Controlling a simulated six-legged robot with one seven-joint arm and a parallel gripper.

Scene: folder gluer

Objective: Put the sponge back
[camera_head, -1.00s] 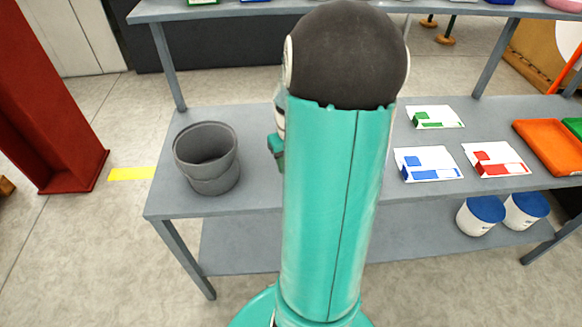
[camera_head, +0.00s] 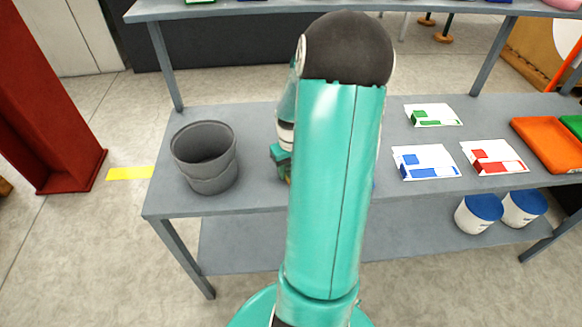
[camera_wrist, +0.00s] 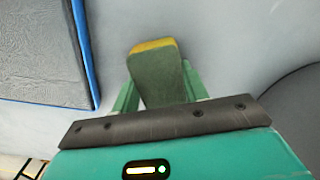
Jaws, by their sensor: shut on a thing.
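The sponge (camera_wrist: 158,75), dark green with a yellow edge, sits between the two green fingers of my gripper (camera_wrist: 160,92) in the wrist view. The fingers are shut on it, and it sticks out past them over a grey surface. In the head view, my gripper (camera_head: 281,163) shows only in part beside my teal arm, above the table to the right of the grey bucket. The sponge is mostly hidden there.
The grey bucket (camera_head: 205,160) stands on the left of the grey table (camera_head: 255,120). A dark blue-edged flat thing (camera_wrist: 45,55) lies left in the wrist view. White cards (camera_head: 426,163) and an orange tray (camera_head: 545,145) lie to the right. A shelf (camera_head: 330,8) runs above.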

